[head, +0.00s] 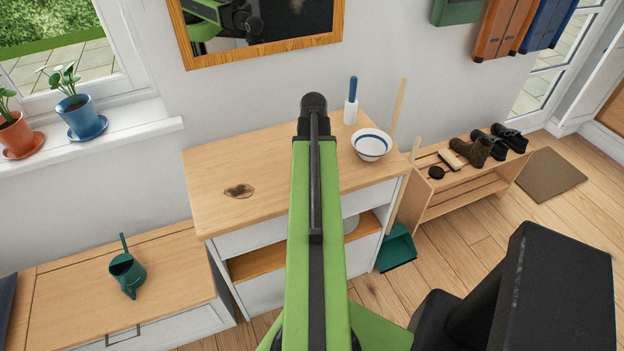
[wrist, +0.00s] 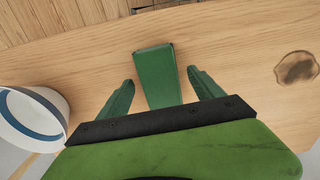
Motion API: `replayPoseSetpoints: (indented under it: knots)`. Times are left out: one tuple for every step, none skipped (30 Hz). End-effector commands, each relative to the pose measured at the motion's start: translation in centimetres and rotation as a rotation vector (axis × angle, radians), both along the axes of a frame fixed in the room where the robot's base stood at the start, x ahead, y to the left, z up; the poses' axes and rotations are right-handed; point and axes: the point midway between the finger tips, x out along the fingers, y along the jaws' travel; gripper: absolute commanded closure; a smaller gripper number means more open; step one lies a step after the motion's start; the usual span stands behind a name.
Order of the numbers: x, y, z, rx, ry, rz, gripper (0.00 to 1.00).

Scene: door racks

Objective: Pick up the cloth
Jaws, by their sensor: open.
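A green, flat, roughly rectangular piece (wrist: 158,88), which looks like the folded cloth, shows in the wrist view on the wooden counter top (wrist: 235,35). My gripper (wrist: 160,75) is open, with one green finger on each side of this piece in the picture. No contact shows, and I cannot tell how high the fingertips are above the counter. In the head view my own arm hides the gripper and the green piece. A brown stain (head: 238,191) marks the counter to the left, and it shows at the right in the wrist view (wrist: 297,67).
A green watering can (head: 127,272) is on the low bench at left. A shoe rack (head: 470,180) stands at right.

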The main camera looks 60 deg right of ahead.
Motion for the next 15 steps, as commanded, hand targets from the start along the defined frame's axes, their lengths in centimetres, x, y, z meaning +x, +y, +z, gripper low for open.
replayPoseSetpoints:
  knots:
    - [0.00,0.00,-1.41,0.000,0.000,0.000,0.24]
    - [0.00,0.00,-1.51,0.000,0.000,0.000,0.24]
    - [0.00,0.00,-1.48,0.000,0.000,0.000,0.24]
    - [-0.01,0.01,-1.38,0.000,0.000,0.000,0.24]
    - [-0.01,0.00,-1.26,0.000,0.000,0.000,0.24]
    - [-0.01,0.00,-1.15,0.000,0.000,0.000,0.24]
    - [-0.02,-0.01,-1.13,0.000,0.000,-0.001,0.24]
    - [-0.02,-0.01,-1.12,0.000,0.000,-0.001,0.24]
    - [-0.02,-0.01,-1.11,0.000,0.000,-0.001,0.26]
    - [-0.02,-0.01,-1.11,0.000,0.000,-0.001,0.30]
    - [-0.02,-0.02,-1.11,0.000,0.000,-0.001,0.34]
    - [-0.03,-0.01,-1.11,0.000,0.000,-0.001,0.39]
    - [-0.03,-0.01,-1.11,0.000,0.000,-0.001,0.43]
    - [-0.03,-0.01,-1.11,0.000,0.000,-0.001,0.47]
    - [-0.04,-0.02,-1.11,0.000,0.000,-0.001,0.52]
